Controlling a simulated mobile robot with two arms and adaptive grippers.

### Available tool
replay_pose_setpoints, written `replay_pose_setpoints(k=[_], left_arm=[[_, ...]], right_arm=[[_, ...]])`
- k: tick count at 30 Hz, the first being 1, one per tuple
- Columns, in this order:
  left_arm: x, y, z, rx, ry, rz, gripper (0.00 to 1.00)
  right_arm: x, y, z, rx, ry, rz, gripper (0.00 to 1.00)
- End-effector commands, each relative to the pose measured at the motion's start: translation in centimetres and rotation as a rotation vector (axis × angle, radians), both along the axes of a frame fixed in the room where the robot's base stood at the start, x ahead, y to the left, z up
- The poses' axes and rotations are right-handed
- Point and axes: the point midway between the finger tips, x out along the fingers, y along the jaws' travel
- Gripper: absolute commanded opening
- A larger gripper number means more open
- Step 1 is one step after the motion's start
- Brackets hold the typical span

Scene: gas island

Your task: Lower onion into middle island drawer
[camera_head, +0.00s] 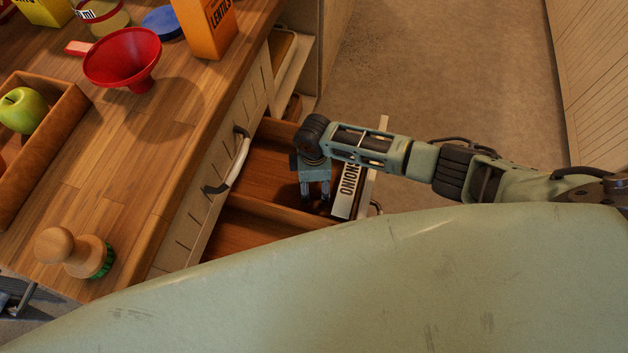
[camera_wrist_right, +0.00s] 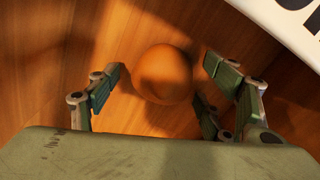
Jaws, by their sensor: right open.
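The middle island drawer (camera_head: 268,170) stands pulled open, with brown wooden compartments. My right gripper (camera_head: 316,196) points down into it, near the drawer's front. In the right wrist view the round orange-brown onion (camera_wrist_right: 163,73) is over the drawer's wooden floor (camera_wrist_right: 50,60). The right gripper's open fingers (camera_wrist_right: 158,90) are on either side of it, with visible gaps. Whether the onion touches the floor is hard to tell. In the head view the onion is not clearly visible in the shade by the gripper. My left gripper is not in view.
A white card (camera_head: 347,190) lettered "ONIONS" is at the drawer's front, close to the right gripper. On the wooden counter are a red funnel (camera_head: 122,58), a lentils box (camera_head: 206,27), a wooden brush (camera_head: 75,252) and a tray (camera_head: 45,165) with a green apple (camera_head: 22,110).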

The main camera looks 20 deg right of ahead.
Motion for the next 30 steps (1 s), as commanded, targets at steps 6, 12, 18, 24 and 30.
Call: replay_pose_setpoints(k=[6, 12, 18, 24, 30], left_arm=[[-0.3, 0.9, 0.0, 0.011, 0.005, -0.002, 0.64], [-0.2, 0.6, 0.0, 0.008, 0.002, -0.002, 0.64], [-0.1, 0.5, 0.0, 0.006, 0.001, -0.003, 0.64], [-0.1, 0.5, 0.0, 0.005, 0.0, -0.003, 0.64], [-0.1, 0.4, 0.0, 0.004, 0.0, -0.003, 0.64]], right_arm=[[0.0, 0.0, 0.5, 0.0, 0.0, 0.0, 0.73], [0.1, 0.0, 3.0, 0.001, -0.003, 0.001, 0.73], [0.1, 0.0, 6.1, 0.0, -0.002, 0.001, 0.73], [0.0, 0.0, 7.7, 0.001, 0.0, 0.0, 0.73], [0.0, 0.0, 8.0, 0.0, 0.0, -0.001, 0.73]])
